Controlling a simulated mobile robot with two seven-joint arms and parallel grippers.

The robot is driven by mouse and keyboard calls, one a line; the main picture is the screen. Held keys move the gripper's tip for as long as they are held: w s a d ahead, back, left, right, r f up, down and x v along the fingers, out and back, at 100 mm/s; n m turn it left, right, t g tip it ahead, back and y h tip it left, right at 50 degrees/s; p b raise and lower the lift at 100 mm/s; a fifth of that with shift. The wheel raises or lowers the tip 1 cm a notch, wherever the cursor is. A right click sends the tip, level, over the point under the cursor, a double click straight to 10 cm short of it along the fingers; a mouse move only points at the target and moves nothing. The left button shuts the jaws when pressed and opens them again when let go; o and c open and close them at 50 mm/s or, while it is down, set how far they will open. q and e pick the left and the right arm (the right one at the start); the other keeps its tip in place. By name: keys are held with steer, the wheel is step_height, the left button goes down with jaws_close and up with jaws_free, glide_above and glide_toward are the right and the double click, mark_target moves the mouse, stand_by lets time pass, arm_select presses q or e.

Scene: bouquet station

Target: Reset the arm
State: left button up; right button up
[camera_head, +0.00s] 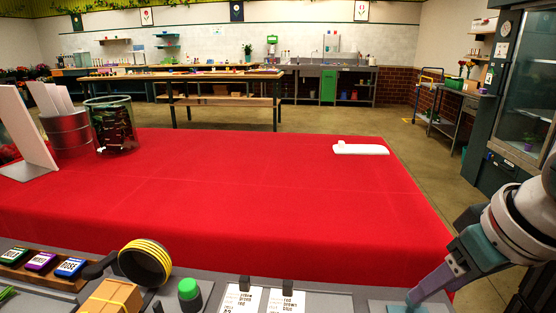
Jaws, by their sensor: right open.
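My right arm comes in at the lower right. Its right gripper (428,287) points down and left over the right end of the grey counter at the front edge of the picture. Its jaws are open, and I see nothing held between them. The fingertips are close to the bottom edge of the frame. My left arm and left gripper do not show.
A red-covered table (260,195) is mostly bare. A glass vase (112,125), metal bucket (68,132) and white board (24,135) stand at its left; a white object (361,150) lies at right. The counter holds a tape roll (145,262) and green-topped bottle (189,292).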

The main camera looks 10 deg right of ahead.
steer(key=s+a+r+n+y+p, duration=0.15)
steer(key=s+a+p, duration=0.25)
steer(key=s+a, duration=0.5)
steer(key=s+d+r+m+h+p, duration=0.1)
steer(key=s+d+r, duration=0.1)
steer(key=s, duration=0.3)
steer(key=s+d+r+h+p, duration=0.1)
steer(key=s+r+p, duration=0.15)
steer(key=s, duration=0.35)
arm_select(q)
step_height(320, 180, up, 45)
steer(key=p, duration=3.7)
arm_select(e)
step_height(320, 180, up, 38)
steer(key=shift+w+d+g, duration=0.15)
steer(key=shift+d+g, duration=0.15)
steer(key=shift+g, duration=0.1)
